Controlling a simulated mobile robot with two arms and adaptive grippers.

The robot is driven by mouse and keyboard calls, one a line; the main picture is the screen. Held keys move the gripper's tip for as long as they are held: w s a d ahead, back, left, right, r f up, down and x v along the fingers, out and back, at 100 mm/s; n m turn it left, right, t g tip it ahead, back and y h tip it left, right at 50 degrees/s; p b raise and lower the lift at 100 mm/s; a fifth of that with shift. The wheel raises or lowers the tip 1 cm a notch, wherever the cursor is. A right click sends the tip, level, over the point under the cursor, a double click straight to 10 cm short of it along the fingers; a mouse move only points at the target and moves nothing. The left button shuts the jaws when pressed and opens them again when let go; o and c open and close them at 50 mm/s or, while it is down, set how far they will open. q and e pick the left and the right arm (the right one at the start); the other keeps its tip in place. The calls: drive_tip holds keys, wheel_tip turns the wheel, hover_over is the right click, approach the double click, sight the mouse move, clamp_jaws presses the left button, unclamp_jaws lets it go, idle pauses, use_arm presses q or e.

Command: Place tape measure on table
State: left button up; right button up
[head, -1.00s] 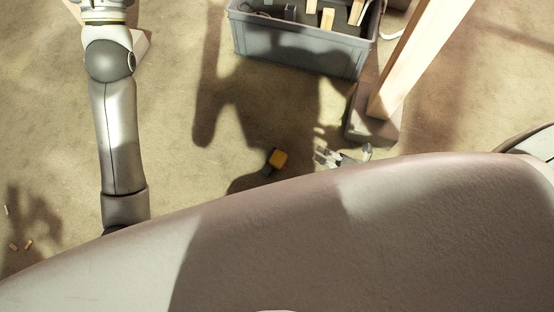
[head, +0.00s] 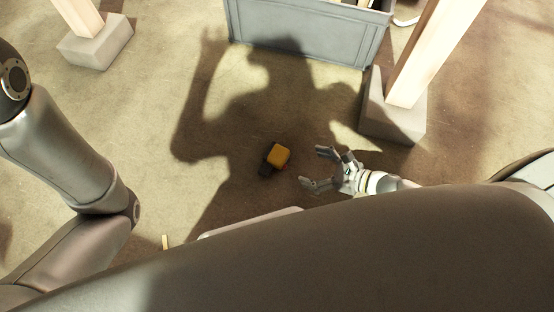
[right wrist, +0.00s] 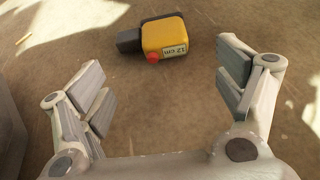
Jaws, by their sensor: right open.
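The tape measure (head: 278,156) is yellow and dark grey and lies on the ground. In the right wrist view the tape measure (right wrist: 163,37) shows a red button and a label reading "12 cm". My right gripper (head: 310,168) is open and empty, just to the right of the tape measure in the head view. In the right wrist view its two fingers (right wrist: 160,85) are spread wide, with the tape measure ahead of and between them, not touched. My left arm shows at the left of the head view, but its gripper is out of view. No table shows clearly.
A grey crate (head: 300,37) with wooden pieces stands at the top. A wooden post on a concrete block (head: 390,112) is right of my right gripper. Another post on a block (head: 95,42) stands at upper left. A small wood piece (head: 165,242) lies near my base. The ground around the tape measure is clear.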

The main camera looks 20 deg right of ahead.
sight(278, 154)
drive_tip(key=b+x, duration=0.2)
drive_tip(key=x, duration=0.2)
drive_tip(key=shift+w, duration=0.1)
drive_tip(key=shift+w+a+f, duration=0.2)
drive_tip(key=shift+w+a, duration=0.2)
drive_tip(key=shift+a, duration=0.05)
drive_tip(key=b+x, duration=0.4)
drive_tip(key=shift+w+r, duration=0.1)
drive_tip(key=shift+w, duration=0.25)
drive_tip(key=shift+w+a, duration=0.25)
drive_tip(key=shift+a, duration=0.05)
drive_tip(key=c, duration=1.3)
drive_tip(key=shift+c, duration=1)
drive_tip(key=shift+r, duration=0.1)
